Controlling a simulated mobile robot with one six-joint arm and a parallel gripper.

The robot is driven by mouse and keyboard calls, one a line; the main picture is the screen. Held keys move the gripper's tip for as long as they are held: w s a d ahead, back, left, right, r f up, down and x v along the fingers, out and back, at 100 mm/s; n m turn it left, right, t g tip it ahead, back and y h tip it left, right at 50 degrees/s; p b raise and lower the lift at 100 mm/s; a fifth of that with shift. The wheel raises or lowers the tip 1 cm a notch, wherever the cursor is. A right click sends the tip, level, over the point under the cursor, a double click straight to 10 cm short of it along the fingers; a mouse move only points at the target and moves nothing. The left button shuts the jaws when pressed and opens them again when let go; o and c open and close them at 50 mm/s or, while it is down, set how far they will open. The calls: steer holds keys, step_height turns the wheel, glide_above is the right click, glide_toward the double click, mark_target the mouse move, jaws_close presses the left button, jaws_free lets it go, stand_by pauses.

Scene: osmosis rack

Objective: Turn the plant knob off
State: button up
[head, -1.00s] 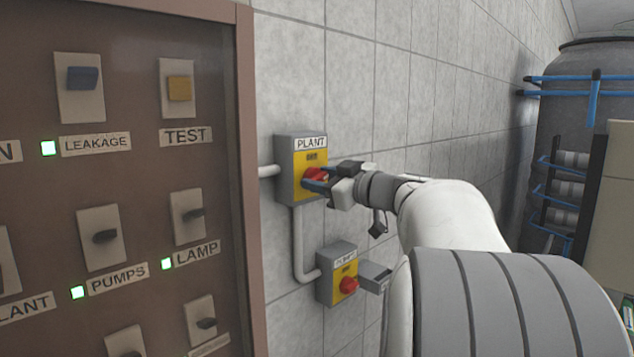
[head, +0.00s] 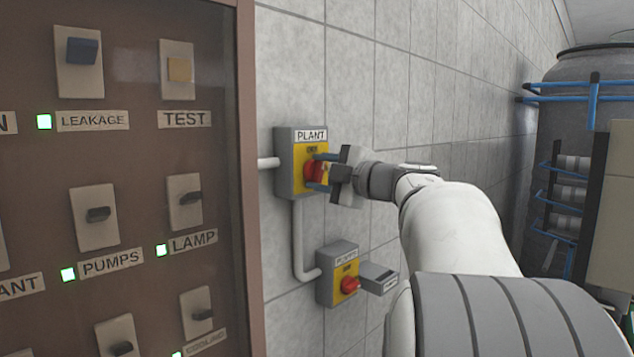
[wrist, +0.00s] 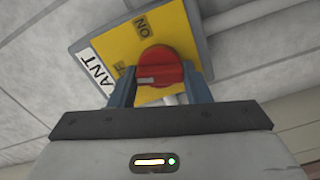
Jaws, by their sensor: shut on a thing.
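The PLANT switch box (head: 286,176) is grey with a yellow face and is fixed to the tiled wall. Its red plant knob (head: 310,172) sits low on the yellow face. My gripper (head: 318,172) is at the knob, one finger above it and one below in the head view. In the wrist view, the red knob (wrist: 160,72) lies between the two blue fingers of my gripper (wrist: 160,88), which is shut on it. ON shows near the top of the yellow face, and another marking beside the knob is partly hidden. The knob's white mark points left in the wrist view.
A second box labelled PUMPS (head: 336,274) with its own red knob is below, with an open grey flap at its right. The brown cabinet (head: 246,200) with switches and green lamps is at left. A grey tank (head: 575,150) with blue pipes stands at right.

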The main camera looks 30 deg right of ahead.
steer(key=shift+f+n+b, duration=0.15)
steer(key=shift+n+b, duration=0.3)
steer(key=shift+n, duration=0.4)
steer(key=shift+f+n+b, duration=0.15)
steer(key=shift+n+b, duration=0.3)
steer(key=shift+n, duration=0.4)
steer(key=o, duration=1)
steer(key=shift+r, duration=0.15)
steer(key=shift+s, duration=0.1)
steer(key=b+v, duration=0.1)
steer(key=v, duration=0.6)
steer(key=shift+s+d+b, duration=0.1)
steer(key=shift+s+b, duration=0.2)
steer(key=shift+s, duration=0.1)
